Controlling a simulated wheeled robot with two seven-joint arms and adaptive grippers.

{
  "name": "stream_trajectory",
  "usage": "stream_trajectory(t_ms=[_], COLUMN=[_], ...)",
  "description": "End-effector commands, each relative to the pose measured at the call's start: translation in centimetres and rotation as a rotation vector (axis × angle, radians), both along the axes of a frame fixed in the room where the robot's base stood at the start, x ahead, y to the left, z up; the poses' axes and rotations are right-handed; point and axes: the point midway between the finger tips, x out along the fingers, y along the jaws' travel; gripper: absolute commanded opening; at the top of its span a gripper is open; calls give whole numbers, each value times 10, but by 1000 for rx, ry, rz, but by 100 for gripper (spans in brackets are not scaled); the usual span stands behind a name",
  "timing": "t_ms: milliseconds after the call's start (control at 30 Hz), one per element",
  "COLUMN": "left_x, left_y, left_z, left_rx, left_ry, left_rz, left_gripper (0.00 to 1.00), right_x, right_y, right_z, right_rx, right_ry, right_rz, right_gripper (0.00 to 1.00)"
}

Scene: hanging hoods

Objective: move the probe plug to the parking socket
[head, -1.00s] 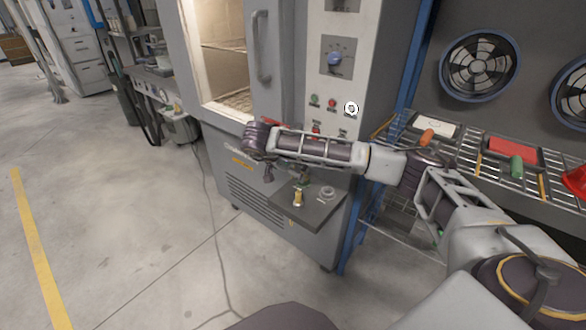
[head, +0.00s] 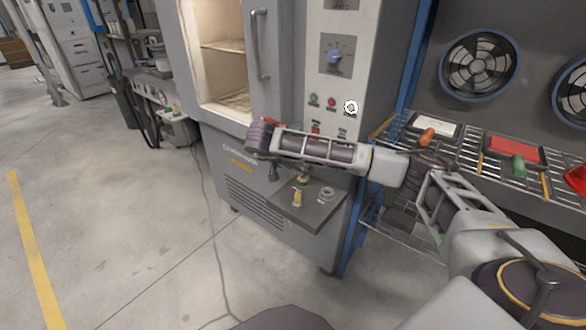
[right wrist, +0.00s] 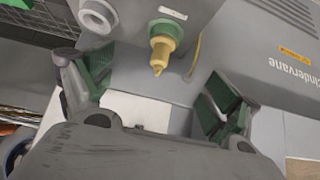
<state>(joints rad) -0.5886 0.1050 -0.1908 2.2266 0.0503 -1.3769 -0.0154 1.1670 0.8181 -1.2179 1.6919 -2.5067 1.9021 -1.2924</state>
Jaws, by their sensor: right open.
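The yellow probe plug (head: 297,198) stands on a small grey shelf (head: 312,217) on the front of the oven. In the right wrist view the plug (right wrist: 163,45) sits at a green-grey collar, with its yellow cord beside it. A pale ring-shaped socket (head: 327,194) is beside it on the shelf and looks empty; it also shows in the right wrist view (right wrist: 98,17). I cannot tell whether it is the parking socket. My right gripper (right wrist: 157,92) is open, its green-padded fingers on either side of the line to the plug, not touching it. My left gripper is not in view.
The oven's control panel (head: 332,85) has a blue knob, buttons and a white round fitting (head: 350,107). The oven door handle (head: 260,45) is above my arm. A wire rack (head: 470,150) with tools stands at right. The floor at left is clear.

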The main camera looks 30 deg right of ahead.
Motion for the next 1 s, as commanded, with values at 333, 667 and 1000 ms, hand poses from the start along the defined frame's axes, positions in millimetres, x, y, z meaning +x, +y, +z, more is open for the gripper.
stream_trajectory(t_ms=[333,667,1000], left_x=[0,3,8], left_y=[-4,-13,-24], left_z=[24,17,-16], left_rx=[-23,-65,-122], left_ry=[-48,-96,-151], left_rz=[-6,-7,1], left_gripper=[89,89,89], right_x=[6,12,17], right_y=[-15,-29,-42], right_z=[-23,-40,-56], right_rx=[1,1,1], right_ry=[0,1,0], right_rz=[-1,-1,-1], right_gripper=[89,89,89])
